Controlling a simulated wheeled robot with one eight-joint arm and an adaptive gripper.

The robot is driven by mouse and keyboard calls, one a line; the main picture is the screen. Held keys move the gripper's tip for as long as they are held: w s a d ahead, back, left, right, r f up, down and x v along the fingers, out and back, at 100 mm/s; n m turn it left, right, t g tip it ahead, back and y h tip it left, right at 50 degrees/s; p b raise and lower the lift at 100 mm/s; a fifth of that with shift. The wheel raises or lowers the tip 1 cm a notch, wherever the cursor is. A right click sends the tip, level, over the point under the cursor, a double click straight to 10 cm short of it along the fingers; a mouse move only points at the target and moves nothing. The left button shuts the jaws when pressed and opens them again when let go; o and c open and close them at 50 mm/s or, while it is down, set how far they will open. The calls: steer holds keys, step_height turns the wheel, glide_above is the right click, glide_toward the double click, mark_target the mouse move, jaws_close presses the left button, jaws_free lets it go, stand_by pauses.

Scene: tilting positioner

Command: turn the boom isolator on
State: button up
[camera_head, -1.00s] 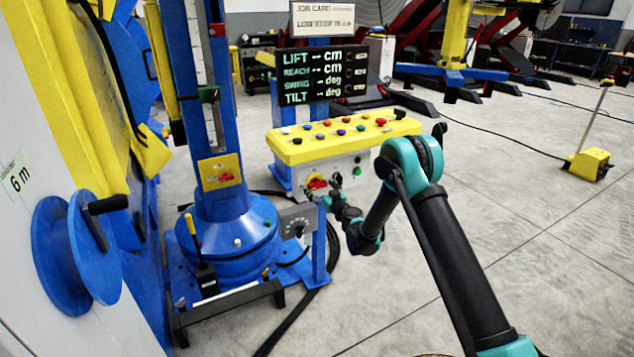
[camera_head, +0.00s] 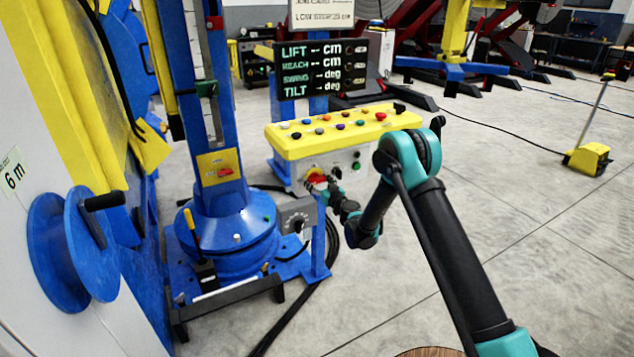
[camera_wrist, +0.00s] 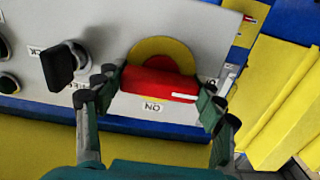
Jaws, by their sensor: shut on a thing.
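The red rotary handle (camera_wrist: 160,84) sits on a round yellow disc (camera_wrist: 164,52) on the light grey front of the control console. My gripper (camera_wrist: 158,88) has one finger at each end of the handle and is shut on it. The handle lies nearly level across the wrist view, with a white mark toward its right end. An upside-down ON label (camera_wrist: 152,106) shows just below it. Another red switch (camera_head: 225,172) on a yellow plate is on the blue column.
A black selector knob (camera_wrist: 64,65) stands close left of my gripper. The yellow console top (camera_head: 345,133) carries several coloured buttons. The black display (camera_head: 322,70) shows dashes. A blue post with a grey dial box (camera_head: 297,215) stands left of my gripper.

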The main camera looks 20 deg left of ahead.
steer(key=m, duration=0.4)
steer(key=shift+m, duration=0.4)
steer(key=m, duration=0.4)
steer(key=shift+m, duration=0.3)
steer(key=m, duration=0.4)
steer(key=shift+m, duration=2.1)
steer(key=o, duration=1.2)
steer(key=shift+c, duration=0.2)
steer(key=shift+d, duration=0.1)
